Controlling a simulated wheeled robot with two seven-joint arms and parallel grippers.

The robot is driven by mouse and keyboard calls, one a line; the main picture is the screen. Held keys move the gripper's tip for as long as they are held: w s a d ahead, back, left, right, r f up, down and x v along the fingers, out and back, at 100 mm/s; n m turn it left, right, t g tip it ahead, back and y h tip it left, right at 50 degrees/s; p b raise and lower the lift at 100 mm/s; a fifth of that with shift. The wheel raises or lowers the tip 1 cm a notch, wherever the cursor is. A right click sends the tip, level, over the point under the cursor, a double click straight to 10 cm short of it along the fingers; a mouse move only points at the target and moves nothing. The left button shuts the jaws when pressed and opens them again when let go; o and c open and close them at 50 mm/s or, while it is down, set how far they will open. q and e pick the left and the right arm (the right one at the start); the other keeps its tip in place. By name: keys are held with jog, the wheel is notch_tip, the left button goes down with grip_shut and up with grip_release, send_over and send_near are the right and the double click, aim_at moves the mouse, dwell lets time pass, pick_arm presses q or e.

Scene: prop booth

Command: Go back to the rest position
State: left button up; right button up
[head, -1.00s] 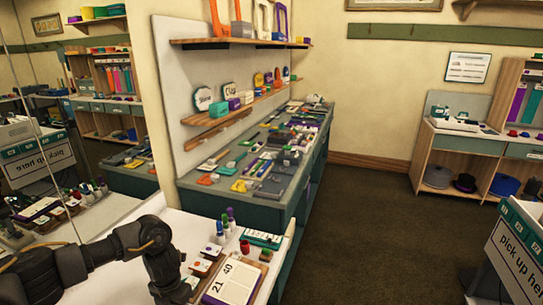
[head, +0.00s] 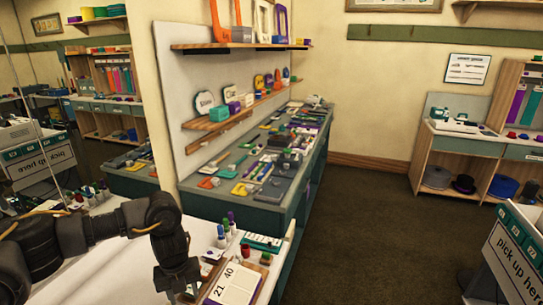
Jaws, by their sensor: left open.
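My left arm comes in from the lower left, over a white counter. Its gripper (head: 180,290) points down at the bottom of the view, beside a white card with the numbers 21 and 40 (head: 234,284). The fingertips are mostly cut off by the picture's lower edge, and I see nothing held. My right gripper is not in view.
Several markers (head: 226,226), a small red item (head: 245,250) and a green-and-white box (head: 262,243) stand near the card. A long grey-topped bench (head: 290,190) full of props runs behind. A "pick up here" sign (head: 510,245) is at right. The dark floor (head: 380,230) between is clear.

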pick_arm(q)
jog(key=shift+s+d+r+n+b, duration=0.3)
jog(key=shift+r+n, duration=0.1)
jog(key=shift+n, duration=0.8)
jog(key=shift+s+d+r+n+b, duration=0.2)
jog(key=shift+d+r+n, duration=0.15)
jog(key=shift+n, duration=0.85)
jog(key=shift+s+d+r+n+b, duration=0.25)
jog(key=shift+r+n, duration=0.2)
jog(key=shift+n, duration=0.75)
jog(key=shift+r, duration=0.1)
